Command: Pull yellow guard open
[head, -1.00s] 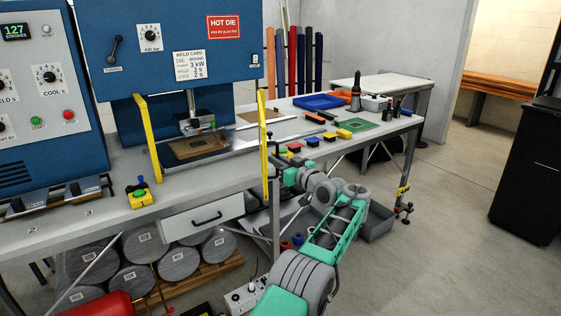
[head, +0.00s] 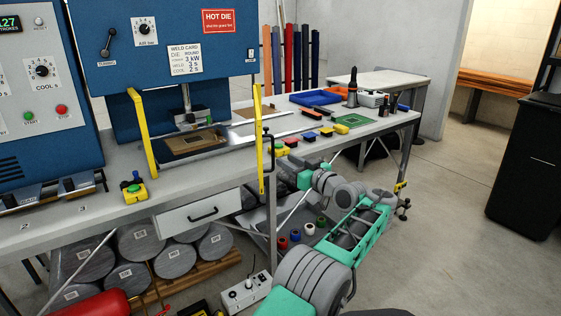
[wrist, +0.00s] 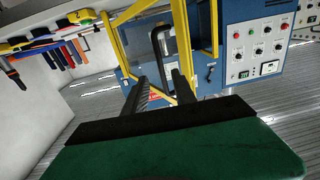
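The yellow guard is a frame at the front of the blue press, with a left upright (head: 142,130) and a right upright (head: 259,140) in the head view. A black bar handle (head: 268,148) stands at the right upright. In the wrist view the handle (wrist: 160,50) shows in front of the yellow guard frame (wrist: 207,45). My gripper (head: 281,157) is just right of the handle in the head view. In the wrist view its two dark fingers (wrist: 160,88) are apart, with the handle lined up between or just beyond their tips. I cannot tell whether they touch it.
The workbench (head: 100,200) carries a die plate (head: 192,141), a yellow switch box (head: 134,190) and several coloured blocks. A drawer (head: 200,211) and metal cylinders are below. A black cabinet (head: 525,170) stands at the right. Floor is free between it and the bench.

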